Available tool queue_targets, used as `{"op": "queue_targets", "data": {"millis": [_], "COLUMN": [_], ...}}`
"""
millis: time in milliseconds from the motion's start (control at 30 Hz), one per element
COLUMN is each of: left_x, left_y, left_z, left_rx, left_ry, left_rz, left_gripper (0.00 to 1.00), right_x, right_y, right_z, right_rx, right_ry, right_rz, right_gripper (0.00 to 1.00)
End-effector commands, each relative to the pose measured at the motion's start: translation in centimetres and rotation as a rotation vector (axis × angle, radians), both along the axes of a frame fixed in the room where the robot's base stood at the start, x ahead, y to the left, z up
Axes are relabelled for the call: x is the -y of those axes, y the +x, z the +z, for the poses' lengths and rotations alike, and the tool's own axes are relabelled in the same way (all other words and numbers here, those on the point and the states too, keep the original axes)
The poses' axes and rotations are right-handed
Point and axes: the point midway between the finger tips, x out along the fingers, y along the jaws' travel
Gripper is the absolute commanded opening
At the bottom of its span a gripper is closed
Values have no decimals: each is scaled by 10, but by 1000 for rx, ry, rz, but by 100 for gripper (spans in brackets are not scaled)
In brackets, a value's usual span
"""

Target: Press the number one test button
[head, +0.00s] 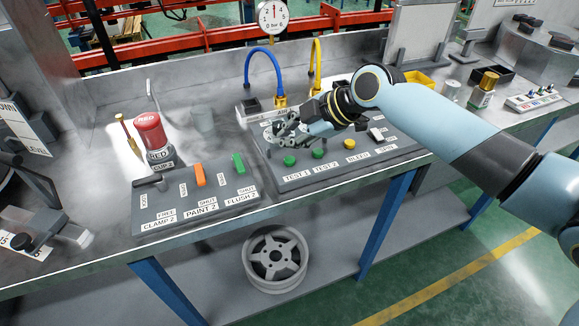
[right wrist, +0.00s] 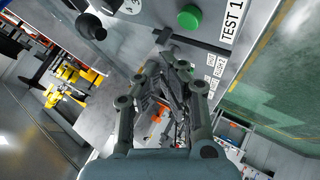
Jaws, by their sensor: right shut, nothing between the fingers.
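The TEST 1 button (head: 289,160) is a round green button at the left front of a grey panel (head: 345,165), above a white TEST 1 label. It shows in the right wrist view as a green button (right wrist: 189,17) near the top, beside its label (right wrist: 232,22). A second green button, TEST 2 (head: 318,153), is just right of it. In the right wrist view my gripper fingers (right wrist: 166,72) point toward the panel side. My left gripper is not in view.
A yellow BLEED button (head: 349,143) sits farther right. Blue (head: 264,50) and yellow hoses arch behind the panel. A second panel (head: 195,207) with orange and green levers stands at left, near a red cylinder (head: 150,134). A wheel rim (head: 275,260) lies on the shelf below.

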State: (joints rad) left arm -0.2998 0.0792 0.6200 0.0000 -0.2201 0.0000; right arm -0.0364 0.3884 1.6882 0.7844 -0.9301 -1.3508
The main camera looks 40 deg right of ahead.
Motion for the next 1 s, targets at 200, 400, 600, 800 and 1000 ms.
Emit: {"op": "queue_targets", "data": {"millis": [200,400,600,800,1000], "left_x": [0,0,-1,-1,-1], "left_y": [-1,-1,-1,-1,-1], "left_z": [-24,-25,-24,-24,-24], "left_rx": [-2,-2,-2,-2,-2], "left_ry": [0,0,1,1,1], "left_rz": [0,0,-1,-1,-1], "left_gripper": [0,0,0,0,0], "right_x": [0,0,0,0,0], "right_y": [0,0,0,0,0], "right_z": [-27,-27,-27,-27,-27], "right_rx": [0,1,0,0,0], "right_ry": [0,0,1,0,0], "right_rz": [0,1,1,0,0], "right_gripper": [0,0,0,0,0]}}
